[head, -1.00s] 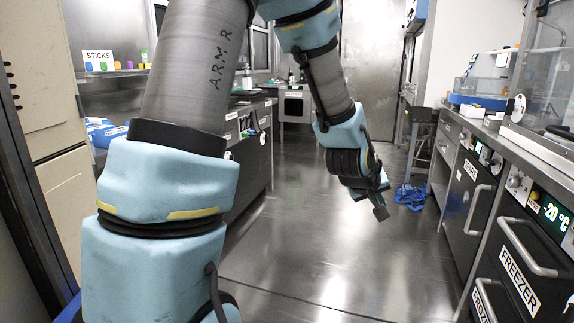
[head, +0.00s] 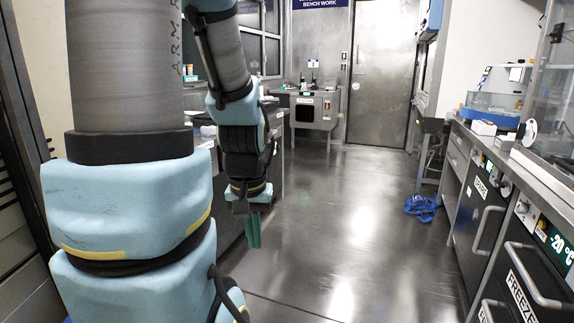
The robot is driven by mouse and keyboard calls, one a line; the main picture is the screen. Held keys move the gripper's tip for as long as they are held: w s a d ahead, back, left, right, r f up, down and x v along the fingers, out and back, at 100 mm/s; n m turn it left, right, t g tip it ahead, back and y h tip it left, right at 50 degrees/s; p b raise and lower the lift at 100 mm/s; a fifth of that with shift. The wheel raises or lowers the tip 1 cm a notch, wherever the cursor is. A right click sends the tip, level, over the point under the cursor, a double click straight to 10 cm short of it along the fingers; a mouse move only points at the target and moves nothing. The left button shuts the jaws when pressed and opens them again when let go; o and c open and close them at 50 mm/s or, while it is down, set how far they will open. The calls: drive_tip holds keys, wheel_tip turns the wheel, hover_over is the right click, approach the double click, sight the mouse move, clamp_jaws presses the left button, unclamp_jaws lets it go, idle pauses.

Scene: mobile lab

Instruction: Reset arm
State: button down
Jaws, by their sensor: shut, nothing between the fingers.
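My arm fills the left side of the head view, with its large lower links at the far left. My gripper (head: 253,231) hangs at the end of the arm, pointing down over the open floor, left of the middle of the view. Its greenish fingers are together, with nothing between them. It touches nothing that I can see.
A counter with drawers and a freezer (head: 520,290) runs along the right. A blue item (head: 421,207) lies on the floor near the right bench. A metal door (head: 380,75) and a small bench unit (head: 313,109) stand at the back. The middle floor (head: 330,220) is clear.

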wheel_tip(320, 180, up, 14)
drive_tip(key=p, duration=1.2)
drive_tip(key=shift+r, duration=0.2)
drive_tip(key=shift+d, duration=0.1)
